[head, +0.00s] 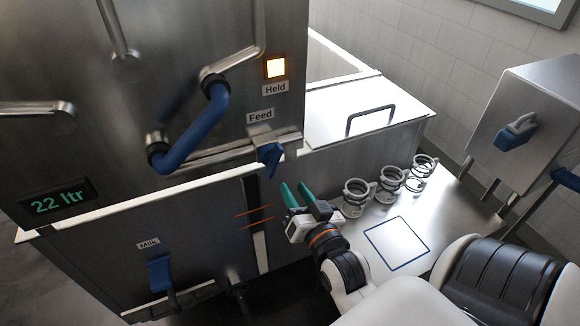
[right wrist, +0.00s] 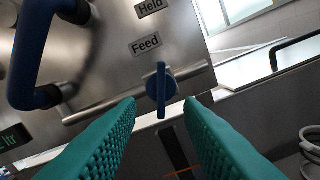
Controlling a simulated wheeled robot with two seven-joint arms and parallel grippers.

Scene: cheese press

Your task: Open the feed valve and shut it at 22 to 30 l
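The feed valve is a blue handle (head: 268,157) under the "Feed" label (head: 260,116) on the steel vat. In the right wrist view the handle (right wrist: 161,90) stands upright on its round hub, centred ahead between the fingers. The display (head: 60,202) reads 22 ltr. My right gripper (head: 296,190) is open, its green fingers apart and empty, just below and right of the handle and not visibly touching it. A dark upright sight strip (head: 258,245) shows white in its lower part, with two orange marks above the white. My left gripper is not in view.
A bent blue lever (head: 195,130) sits left of the valve. A lit lamp (head: 275,67) glows above "Held". A blue "Milk" valve (head: 159,274) is low on the front. Several coil-like metal parts (head: 391,180) stand on the bench, near a blue-outlined square (head: 397,268).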

